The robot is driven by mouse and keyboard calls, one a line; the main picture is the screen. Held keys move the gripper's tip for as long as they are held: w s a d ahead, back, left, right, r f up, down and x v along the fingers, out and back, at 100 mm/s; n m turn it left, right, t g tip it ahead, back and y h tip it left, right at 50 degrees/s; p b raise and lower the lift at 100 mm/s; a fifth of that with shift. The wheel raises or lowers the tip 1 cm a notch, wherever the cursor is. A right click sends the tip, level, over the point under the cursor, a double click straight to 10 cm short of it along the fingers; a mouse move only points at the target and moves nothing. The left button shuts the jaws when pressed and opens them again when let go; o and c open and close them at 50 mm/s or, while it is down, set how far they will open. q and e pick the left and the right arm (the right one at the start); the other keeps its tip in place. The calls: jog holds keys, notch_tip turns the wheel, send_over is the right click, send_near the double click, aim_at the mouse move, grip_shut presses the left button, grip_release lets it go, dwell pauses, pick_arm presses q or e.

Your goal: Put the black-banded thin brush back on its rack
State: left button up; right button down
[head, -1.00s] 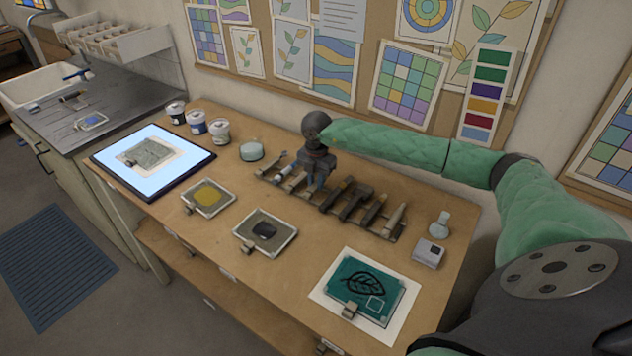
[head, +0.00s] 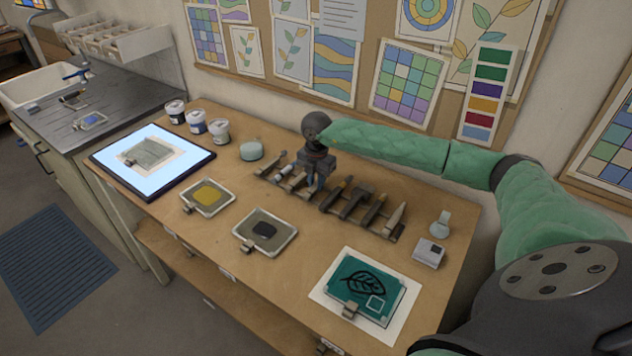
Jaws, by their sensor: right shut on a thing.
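The rack (head: 397,234) lies along the back of the wooden table, with several brushes and tools across it. My right gripper (head: 316,186) points down over the left-middle part of the rack and is shut on a thin tool at rack height. The tool is mostly hidden by the gripper, so its black band cannot be made out. I cannot tell whether the tool touches the rack. Dark-handled tools lie on the rack just right of the gripper, and lighter ones lie to its left. My left gripper is not in view.
A glowing light panel (head: 190,178) lies at the table's left, with several jars behind it. A teal leaf panel (head: 378,290) is at front right. A small bottle (head: 440,224) stands right of the rack.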

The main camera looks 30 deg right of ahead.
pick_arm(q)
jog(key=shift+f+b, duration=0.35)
pick_arm(e)
jog(key=shift+f, duration=0.35)
jog(key=c, duration=1.2)
grip_release()
notch_tip(320, 180, up, 7)
jog(key=b, duration=0.3)
jog(key=shift+f, duration=0.15)
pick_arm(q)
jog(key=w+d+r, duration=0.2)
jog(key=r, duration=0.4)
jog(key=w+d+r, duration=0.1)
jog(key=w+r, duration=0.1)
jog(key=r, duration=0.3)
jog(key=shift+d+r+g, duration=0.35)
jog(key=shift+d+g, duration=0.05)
pick_arm(e)
jog(key=shift+d+r, duration=0.1)
jog(key=shift+r, duration=0.5)
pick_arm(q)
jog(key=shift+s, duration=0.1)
